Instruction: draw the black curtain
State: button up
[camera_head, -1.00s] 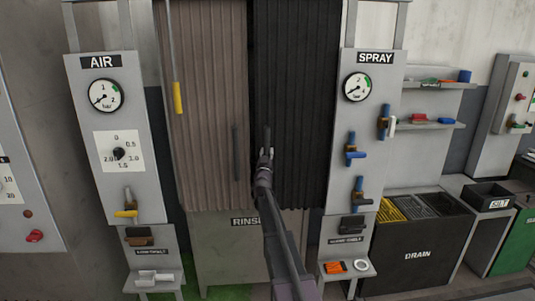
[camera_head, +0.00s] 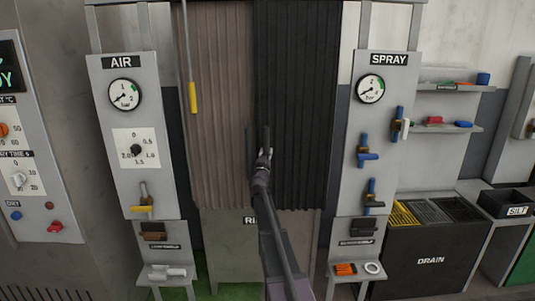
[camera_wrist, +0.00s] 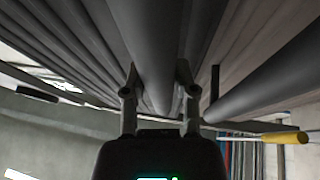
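The black curtain (camera_head: 297,110) hangs in folds at the right of the wash bay. Its left edge meets the brown-grey curtain (camera_head: 215,110). A dark upright handle bar (camera_head: 266,138) is near the black curtain's left edge. My gripper (camera_head: 264,158) is at the lower part of this bar. In the wrist view my gripper (camera_wrist: 157,90) has one finger on each side of the bar (camera_wrist: 150,45) and looks shut on it. The brown-grey curtain's own bar (camera_wrist: 275,70) is close beside it, apart from my fingers.
The AIR panel (camera_head: 122,80) stands left and the SPRAY panel (camera_head: 385,75) right, both with gauges and levers. A yellow-handled pull cord (camera_head: 193,97) hangs before the brown-grey curtain. Small shelves (camera_head: 168,273) jut out below the panels. The DRAIN bin (camera_head: 430,255) is at right.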

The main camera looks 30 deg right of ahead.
jog(key=o, duration=0.4)
jog(key=shift+w+a, duration=0.45)
jog(key=shift+s+d, duration=0.2)
jog(key=shift+s, duration=0.15)
